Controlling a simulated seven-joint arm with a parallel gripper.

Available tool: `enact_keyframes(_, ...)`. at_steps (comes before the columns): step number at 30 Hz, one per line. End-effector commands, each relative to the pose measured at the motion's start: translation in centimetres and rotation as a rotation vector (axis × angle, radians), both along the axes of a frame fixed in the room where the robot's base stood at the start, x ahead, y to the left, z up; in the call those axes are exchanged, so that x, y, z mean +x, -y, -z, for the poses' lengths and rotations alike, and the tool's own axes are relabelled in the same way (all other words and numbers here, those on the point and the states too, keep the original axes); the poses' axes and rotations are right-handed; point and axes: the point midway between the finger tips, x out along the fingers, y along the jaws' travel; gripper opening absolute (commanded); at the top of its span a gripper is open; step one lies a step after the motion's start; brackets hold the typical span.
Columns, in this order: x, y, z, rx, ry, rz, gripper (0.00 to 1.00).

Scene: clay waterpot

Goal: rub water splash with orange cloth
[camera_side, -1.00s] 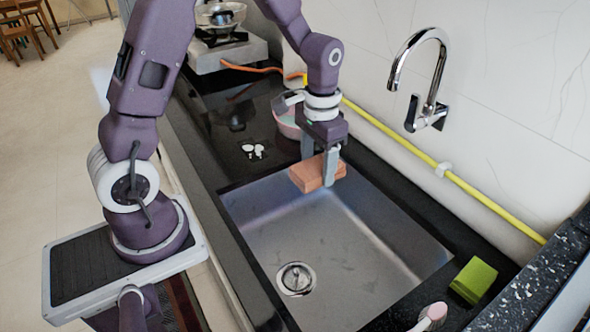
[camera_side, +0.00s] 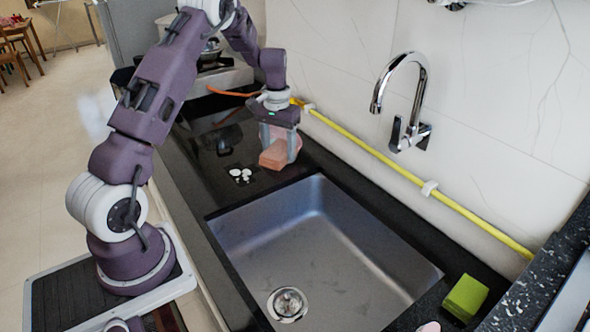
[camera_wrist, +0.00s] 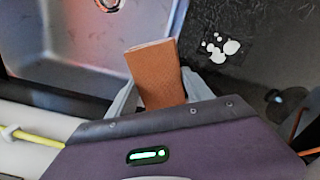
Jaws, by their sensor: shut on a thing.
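The orange cloth (camera_side: 274,154), a folded block, is held between the fingers of my gripper (camera_side: 279,146) above the black counter beyond the sink's far edge. The cloth (camera_wrist: 155,75) also shows in the wrist view between both fingertips (camera_wrist: 157,92). The water splash (camera_side: 240,175) is several white blobs on the black counter, to the left of my gripper in the side view. In the wrist view the splash (camera_wrist: 219,48) lies to the right of the cloth, apart from it. Whether the cloth touches the counter cannot be told.
The steel sink (camera_side: 300,215) opens in front of the gripper, with a tap (camera_side: 405,100) on the wall. A yellow pipe (camera_side: 365,145) runs along the wall. A green sponge (camera_side: 465,297) lies at the near right. A stove (camera_side: 205,75) stands at the back.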

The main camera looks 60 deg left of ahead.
Motion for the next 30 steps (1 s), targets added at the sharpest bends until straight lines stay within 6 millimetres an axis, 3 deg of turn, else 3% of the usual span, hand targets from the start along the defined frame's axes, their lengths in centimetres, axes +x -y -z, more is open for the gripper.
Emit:
enact_keyframes(1,-0.2,-3.4,0.7,0.003,-0.003,-0.06,0.14)
enact_keyframes(6,-2.0,-12.9,2.4,0.011,0.002,-0.211,0.14)
enact_keyframes(9,-3.4,-16.7,3.1,0.017,0.005,-0.262,0.14)
enact_keyframes(12,-4.3,-18.9,3.6,0.02,0.006,-0.289,0.14)
enact_keyframes(20,-4.8,-19.8,4.2,0.02,0.007,-0.3,0.14)
enact_keyframes(30,-4.7,-19.7,6.9,0.019,0.006,-0.3,0.14)
